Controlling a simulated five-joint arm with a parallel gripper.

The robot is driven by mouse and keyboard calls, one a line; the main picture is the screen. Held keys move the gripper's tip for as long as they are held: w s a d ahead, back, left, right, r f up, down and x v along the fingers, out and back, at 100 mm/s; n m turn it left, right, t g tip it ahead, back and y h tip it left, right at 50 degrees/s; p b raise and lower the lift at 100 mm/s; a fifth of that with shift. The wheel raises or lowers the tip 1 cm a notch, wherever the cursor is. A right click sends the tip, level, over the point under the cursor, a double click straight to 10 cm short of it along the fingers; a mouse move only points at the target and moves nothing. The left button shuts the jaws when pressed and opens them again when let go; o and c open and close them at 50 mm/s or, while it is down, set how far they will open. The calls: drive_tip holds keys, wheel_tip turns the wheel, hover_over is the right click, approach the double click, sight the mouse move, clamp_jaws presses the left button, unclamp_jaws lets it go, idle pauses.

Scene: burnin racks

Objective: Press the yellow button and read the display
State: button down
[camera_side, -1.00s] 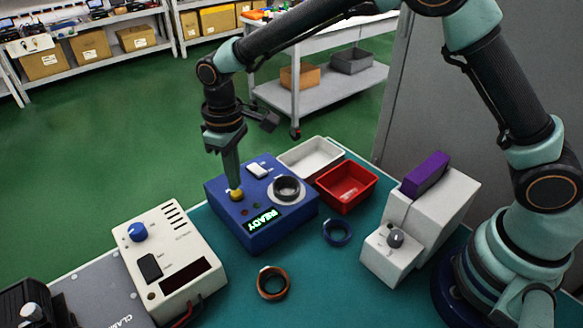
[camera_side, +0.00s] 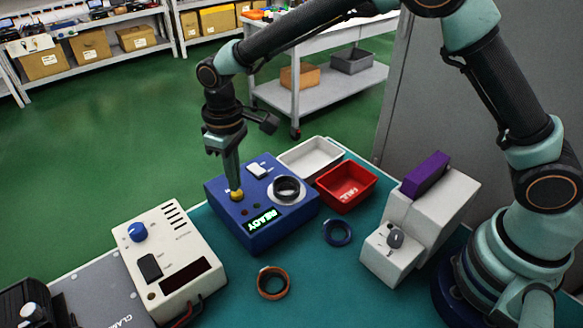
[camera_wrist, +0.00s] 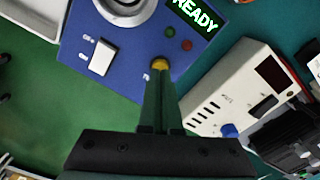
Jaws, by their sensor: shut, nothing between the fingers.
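The blue box (camera_side: 228,217) stands on the teal table. Its yellow button (camera_side: 236,195) lies under the tips of my gripper (camera_side: 235,187); it also shows in the wrist view (camera_wrist: 159,64). My gripper (camera_wrist: 158,76) is shut and empty, pointing down, with its tips at the button. They look in contact with it, but how far the button is pressed I cannot tell. The display (camera_side: 262,219) on the box is lit and reads READY in green; it also shows in the wrist view (camera_wrist: 194,14). A white rocker switch (camera_side: 257,169) and a round grey-white socket (camera_side: 287,190) are on the box top.
A cream device (camera_side: 170,255) with a blue knob stands at left. White (camera_side: 310,155) and red (camera_side: 346,187) trays sit behind right. A blue ring (camera_side: 337,232) and a brown ring (camera_side: 272,283) lie in front. A grey-white device (camera_side: 397,245) with a purple block stands at right.

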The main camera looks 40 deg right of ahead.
drive_tip(key=shift+f, duration=0.75)
drive_tip(key=shift+r, duration=3.55)
drive_tip(key=s+d+r+m+t, duration=0.3)
drive_tip(key=s+d+r, duration=0.2)
drive_tip(key=d+r, duration=0.6)
drive_tip(key=s+d+f+m+t, duration=0.1)
drive_tip(key=s+d+m+t, duration=0.1)
drive_tip(key=s+d, duration=0.8)
drive_tip(key=shift+s+d+m+t, duration=0.15)
drive_tip(key=shift+d+m+t, duration=0.15)
drive_tip(key=shift+d+m, duration=0.25)
idle(1.1)
